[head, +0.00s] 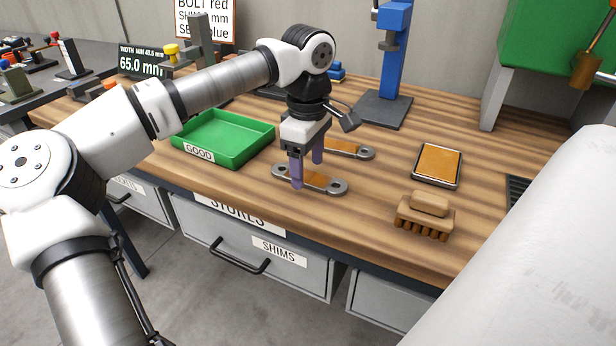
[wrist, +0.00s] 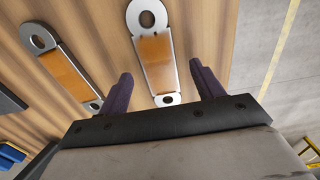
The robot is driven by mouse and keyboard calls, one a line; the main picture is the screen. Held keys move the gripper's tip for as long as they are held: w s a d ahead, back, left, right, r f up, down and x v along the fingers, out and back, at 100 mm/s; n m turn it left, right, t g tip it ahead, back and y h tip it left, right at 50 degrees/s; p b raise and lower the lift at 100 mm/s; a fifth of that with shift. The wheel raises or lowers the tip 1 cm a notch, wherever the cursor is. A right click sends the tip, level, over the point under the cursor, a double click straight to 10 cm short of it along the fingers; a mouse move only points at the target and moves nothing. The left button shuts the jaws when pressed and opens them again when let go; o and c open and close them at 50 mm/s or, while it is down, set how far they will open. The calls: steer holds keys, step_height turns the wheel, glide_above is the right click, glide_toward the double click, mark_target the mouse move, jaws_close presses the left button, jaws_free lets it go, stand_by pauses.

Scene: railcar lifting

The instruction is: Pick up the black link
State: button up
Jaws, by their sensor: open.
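Two flat grey metal links with round eyes at their ends and orange-brown middles lie on the wooden bench. I see no plainly black link. The nearer link (head: 337,187) lies beneath my gripper (head: 307,171), whose purple fingers point down and are open. In the wrist view this link (wrist: 156,62) shows between the two fingertips (wrist: 161,82), with nothing gripped. Whether the fingertips reach down beside it, I cannot tell. The farther link (head: 350,149) lies just behind, partly hidden by a finger. It also shows at the left of the wrist view (wrist: 66,70).
A green tray (head: 222,139) marked GOOD stands to the left of the links. A wooden brush (head: 425,214) and an orange-faced flat device (head: 438,163) lie to the right. A blue press stand (head: 392,55) rises behind. Bare bench lies between the links and brush.

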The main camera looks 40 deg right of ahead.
steer(key=shift+f, duration=0.65)
steer(key=shift+c, duration=0.5)
steer(key=shift+r, duration=0.1)
steer(key=c, duration=1.3)
steer(key=shift+c, duration=0.2)
